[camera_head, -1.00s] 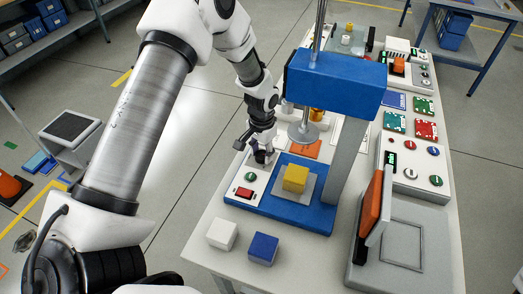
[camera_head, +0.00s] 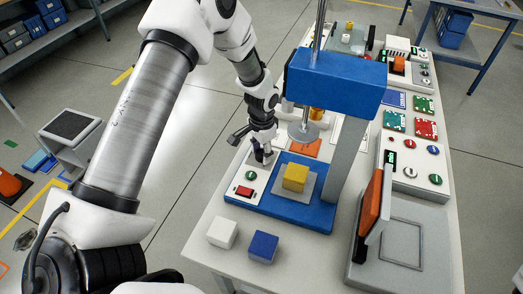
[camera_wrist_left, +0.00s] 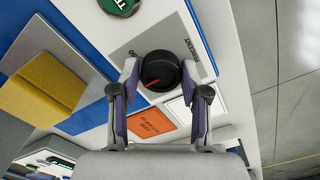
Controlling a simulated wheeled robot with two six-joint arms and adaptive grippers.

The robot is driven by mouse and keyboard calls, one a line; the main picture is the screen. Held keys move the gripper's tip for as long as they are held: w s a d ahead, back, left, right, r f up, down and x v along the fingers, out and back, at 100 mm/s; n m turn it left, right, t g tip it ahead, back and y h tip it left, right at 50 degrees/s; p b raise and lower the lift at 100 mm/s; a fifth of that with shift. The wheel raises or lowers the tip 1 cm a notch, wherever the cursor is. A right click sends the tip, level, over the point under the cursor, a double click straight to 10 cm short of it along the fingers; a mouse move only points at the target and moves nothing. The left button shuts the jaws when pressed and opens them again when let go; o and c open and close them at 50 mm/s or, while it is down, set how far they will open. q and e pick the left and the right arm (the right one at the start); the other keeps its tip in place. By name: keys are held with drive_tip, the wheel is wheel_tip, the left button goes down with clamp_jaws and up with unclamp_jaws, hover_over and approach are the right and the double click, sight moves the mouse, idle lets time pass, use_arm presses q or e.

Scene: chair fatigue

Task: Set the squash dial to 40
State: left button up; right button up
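The squash dial (camera_wrist_left: 160,70) is a round black knob with a red pointer line, on a grey plate (camera_wrist_left: 122,52) lettered "PERCENT", partly hidden. In the left wrist view the pointer points to the lower left. My left gripper (camera_wrist_left: 160,76) has one finger on each side of the knob, both fingertips appearing to touch it. In the head view my left gripper (camera_head: 262,158) is down at the panel beside the blue press and mostly hides the dial. The scale numbers are mostly covered or too small to read. My right gripper is out of view.
The blue press (camera_head: 335,78) stands beside the gripper, with a yellow block (camera_head: 295,177) on its base. A green button (camera_head: 251,175) and red switch (camera_head: 244,191) share the dial's panel. White (camera_head: 222,232) and blue (camera_head: 263,247) cubes sit in front.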

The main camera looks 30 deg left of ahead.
sight(262, 153)
use_arm(q)
drive_tip(key=shift+o, duration=1)
drive_tip(key=shift+f, duration=0.1)
drive_tip(key=shift+w, duration=0.1)
wheel_tip(262, 153, up, 12)
